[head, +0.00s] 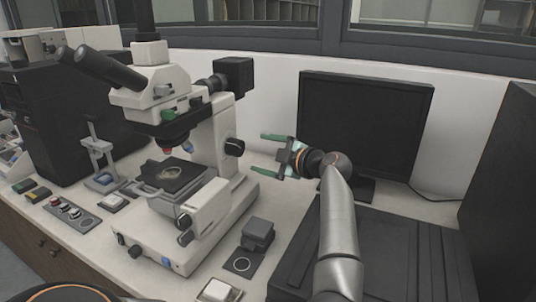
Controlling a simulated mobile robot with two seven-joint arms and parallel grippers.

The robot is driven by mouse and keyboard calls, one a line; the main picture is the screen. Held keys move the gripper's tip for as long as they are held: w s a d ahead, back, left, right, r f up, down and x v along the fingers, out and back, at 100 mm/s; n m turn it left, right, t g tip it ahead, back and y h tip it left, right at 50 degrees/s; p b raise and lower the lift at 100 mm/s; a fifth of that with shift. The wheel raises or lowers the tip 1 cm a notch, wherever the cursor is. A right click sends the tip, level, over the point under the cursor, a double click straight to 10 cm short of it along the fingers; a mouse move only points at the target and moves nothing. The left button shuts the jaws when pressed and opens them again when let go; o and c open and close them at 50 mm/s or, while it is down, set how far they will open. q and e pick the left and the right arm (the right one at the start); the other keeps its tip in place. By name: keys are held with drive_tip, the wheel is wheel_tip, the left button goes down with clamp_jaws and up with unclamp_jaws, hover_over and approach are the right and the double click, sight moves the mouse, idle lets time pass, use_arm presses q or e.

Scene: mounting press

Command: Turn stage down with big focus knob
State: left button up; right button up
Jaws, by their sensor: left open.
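A white microscope (207,128) stands on the bench left of centre. A large black knob (234,147) sits on the right side of its column. Smaller dark knobs (184,222) sit lower, on the white block near the front of the base. The dark stage (174,175) is below the objectives and carries a small round sample. My left gripper (262,153) is open and empty, with green fingers pointing left towards the large knob. In the picture, a small gap separates the fingertips from the knob; depth is hard to judge. My right gripper is not in view.
A black monitor (366,125) stands behind my left arm. A dark flat-topped unit (400,258) is at the lower right.

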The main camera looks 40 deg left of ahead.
sight(241, 147)
use_arm(q)
drive_tip(key=shift+d+r, duration=0.1)
drive_tip(key=shift+d, duration=0.6)
drive_tip(key=a+m+g, duration=0.1)
drive_tip(key=a+m, duration=0.1)
drive_tip(key=a, duration=0.2)
drive_tip(key=a+f+m+g+h, duration=0.1)
drive_tip(key=a+m, duration=0.1)
drive_tip(key=a, duration=0.2)
drive_tip(key=a+f+m+g+h+p, duration=0.1)
drive_tip(key=a+m, duration=0.1)
drive_tip(key=a, duration=0.2)
drive_tip(key=shift+w+f, duration=0.2)
drive_tip(key=shift+c, duration=0.3)
drive_tip(key=c, duration=1.3)
